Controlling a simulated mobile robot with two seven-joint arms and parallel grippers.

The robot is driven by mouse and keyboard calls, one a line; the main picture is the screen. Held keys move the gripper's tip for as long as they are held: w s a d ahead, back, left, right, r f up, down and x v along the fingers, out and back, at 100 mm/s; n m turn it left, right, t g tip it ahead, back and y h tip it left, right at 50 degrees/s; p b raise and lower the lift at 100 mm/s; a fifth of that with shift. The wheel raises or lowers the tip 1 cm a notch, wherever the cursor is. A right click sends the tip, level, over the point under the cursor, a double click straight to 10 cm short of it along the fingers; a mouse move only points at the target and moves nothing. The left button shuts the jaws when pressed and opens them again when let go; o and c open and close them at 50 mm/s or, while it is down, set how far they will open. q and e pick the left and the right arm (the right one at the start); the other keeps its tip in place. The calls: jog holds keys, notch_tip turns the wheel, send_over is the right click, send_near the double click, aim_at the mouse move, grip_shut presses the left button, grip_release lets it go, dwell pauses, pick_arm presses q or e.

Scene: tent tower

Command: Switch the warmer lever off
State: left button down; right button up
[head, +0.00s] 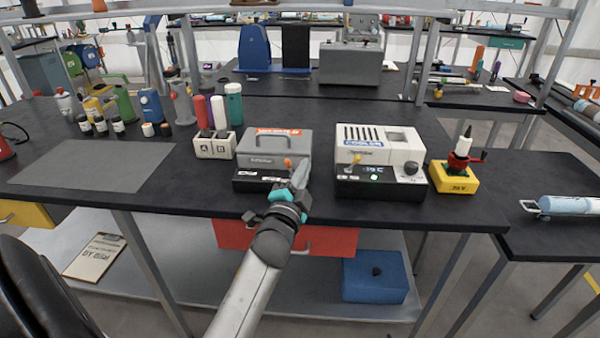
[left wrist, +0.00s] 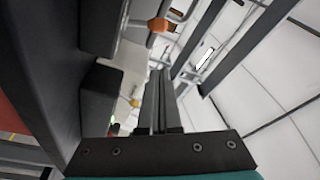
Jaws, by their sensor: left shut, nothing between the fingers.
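The warmer (head: 263,147) is a grey box with a handle, an orange label and a black front panel, on the dark bench. Its lever (head: 288,163) shows an orange knob at the right part of the front; the knob also shows near the top of the left wrist view (left wrist: 158,25). My left gripper (head: 301,172) is shut and empty, just right of the knob in the head view. Its closed fingers (left wrist: 158,78) point toward the knob in the left wrist view, with a visible gap in the picture. The lever's base is partly hidden. My right gripper is not in view.
A white cooler (head: 378,142) with its own yellow-tipped lever stands right of the gripper. A yellow block (head: 453,178) with a red-and-white device is further right. A white A/B box (head: 214,146) stands left of the warmer. A grey mat (head: 95,165) lies at left.

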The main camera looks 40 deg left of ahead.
pick_arm(q)
jog(key=v, duration=0.4)
jog(key=shift+p+v, duration=0.3)
jog(key=shift+v, duration=2.65)
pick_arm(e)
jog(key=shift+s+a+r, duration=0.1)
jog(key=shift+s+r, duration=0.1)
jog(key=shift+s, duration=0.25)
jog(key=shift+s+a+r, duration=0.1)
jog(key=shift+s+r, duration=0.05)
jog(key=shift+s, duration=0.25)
pick_arm(q)
jog(key=shift+a, duration=0.15)
